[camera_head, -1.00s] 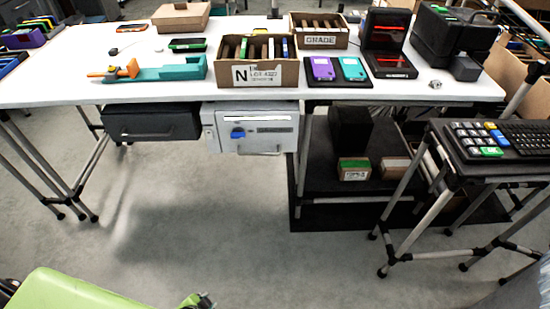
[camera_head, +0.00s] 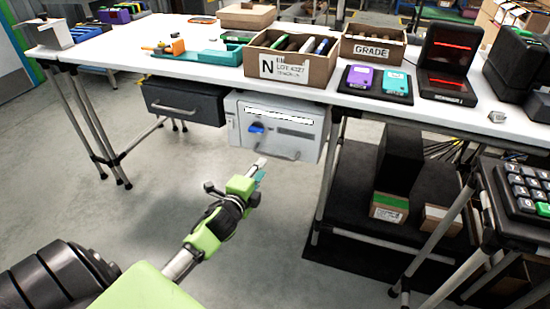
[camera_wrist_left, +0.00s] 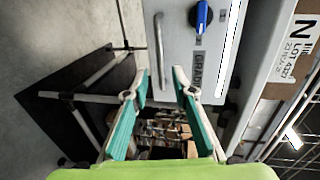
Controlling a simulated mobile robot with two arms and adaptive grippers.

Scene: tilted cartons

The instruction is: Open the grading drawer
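The grading drawer (camera_head: 312,128) is a light grey unit under the white worktable, with a blue knob (camera_head: 256,128) and a bar handle (camera_head: 272,152) low on its front. It looks shut. In the left wrist view, its handle (camera_wrist_left: 157,45), blue knob (camera_wrist_left: 200,18) and a label, partly readable as "GRADI", show close up. My left gripper (camera_head: 262,168) is just in front of and below the drawer front. Its teal fingers (camera_wrist_left: 160,84) are apart and empty, with the handle's end appearing between the tips. Contact cannot be told. My right gripper is out of view.
A dark drawer (camera_head: 185,104) hangs to the left of the grading drawer. The worktable (camera_head: 118,52) carries cartons marked N (camera_head: 284,66) and GRADE (camera_head: 372,48). A low black shelf with boxes stands at lower right. The floor before the drawers is clear.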

